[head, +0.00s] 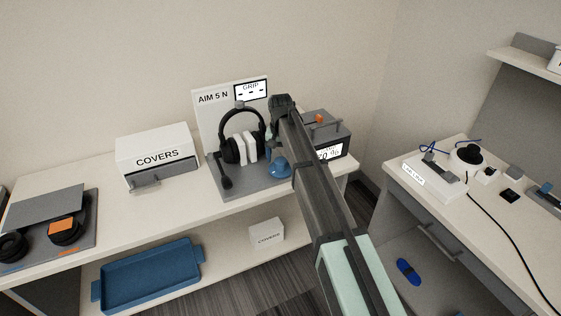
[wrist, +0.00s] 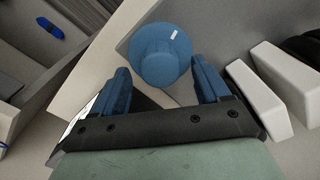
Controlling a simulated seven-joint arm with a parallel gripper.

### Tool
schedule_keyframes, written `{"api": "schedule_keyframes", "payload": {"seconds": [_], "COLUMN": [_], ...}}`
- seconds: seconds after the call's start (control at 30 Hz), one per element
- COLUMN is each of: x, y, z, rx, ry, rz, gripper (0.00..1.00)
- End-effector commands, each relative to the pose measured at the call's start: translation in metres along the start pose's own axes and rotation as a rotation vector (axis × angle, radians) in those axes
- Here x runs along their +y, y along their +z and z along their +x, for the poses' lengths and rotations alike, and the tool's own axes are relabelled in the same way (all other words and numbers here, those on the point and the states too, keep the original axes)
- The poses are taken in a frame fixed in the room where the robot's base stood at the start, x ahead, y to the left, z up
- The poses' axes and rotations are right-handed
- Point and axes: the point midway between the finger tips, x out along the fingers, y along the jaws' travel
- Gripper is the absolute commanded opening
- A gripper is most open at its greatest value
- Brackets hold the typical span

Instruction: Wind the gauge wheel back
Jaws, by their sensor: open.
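The gauge wheel, a round blue knob (head: 279,168), stands at the right front of the grey gauge base, partly hidden by my arm in the head view. In the wrist view the blue wheel (wrist: 160,55) has a short white mark near its upper right. My gripper (wrist: 163,85) is open, with blue fingers on either side of the near part of the wheel and nothing held. I cannot tell whether either finger touches it. Black headphones (head: 243,140) sit around white blocks (head: 243,149) on the gauge. The display (head: 251,89) reads "GRIP" with dashes.
A white COVERS box (head: 157,158) stands left of the gauge. A grey device (head: 328,134) with a lit screen is close behind my arm at right. A blue tray (head: 148,276) lies on the lower shelf. A second bench (head: 461,205) stands to the right.

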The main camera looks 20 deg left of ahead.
Motion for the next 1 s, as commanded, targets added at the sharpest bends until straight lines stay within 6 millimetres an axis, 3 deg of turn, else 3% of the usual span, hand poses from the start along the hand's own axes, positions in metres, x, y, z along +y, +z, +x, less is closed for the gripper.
{"api": "schedule_keyframes", "payload": {"seconds": [0.2, 0.6, 1.0], "x": [0.0, 0.0, 0.0], "y": [0.0, 0.0, 0.0], "z": [0.019, 0.024, 0.024], "rx": [-0.001, 0.0, 0.0], "ry": [0.0, 0.0, 0.0], "rz": [0.0, 0.0, 0.0], "gripper": [0.75, 0.75, 0.37]}}
